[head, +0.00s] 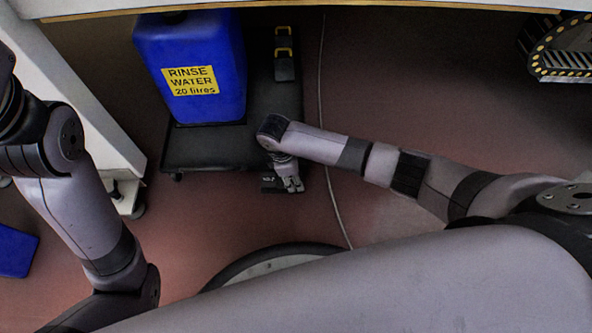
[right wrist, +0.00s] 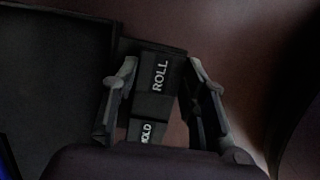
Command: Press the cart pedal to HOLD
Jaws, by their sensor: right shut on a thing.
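The cart pedal (head: 269,185) is a small dark rocker at the front right edge of the low black cart (head: 213,150). In the right wrist view the pedal (right wrist: 153,95) shows a white ROLL label on its far part and a partly covered HOLD label on its near part. My right gripper (head: 291,184) is down at the pedal, with one finger on each side of it, shut on it; the fingers also show in the right wrist view (right wrist: 160,85). I cannot tell which way the pedal is tilted. My left arm shows at the left, but its gripper is out of view.
A blue rinse water container (head: 191,50) stands on the cart. Yellow-and-black fittings (head: 284,45) are at the cart's back right. A thin cable (head: 322,130) runs along the floor right of the cart. A white frame (head: 95,110) stands to the left. A blue object (head: 15,252) lies at far left.

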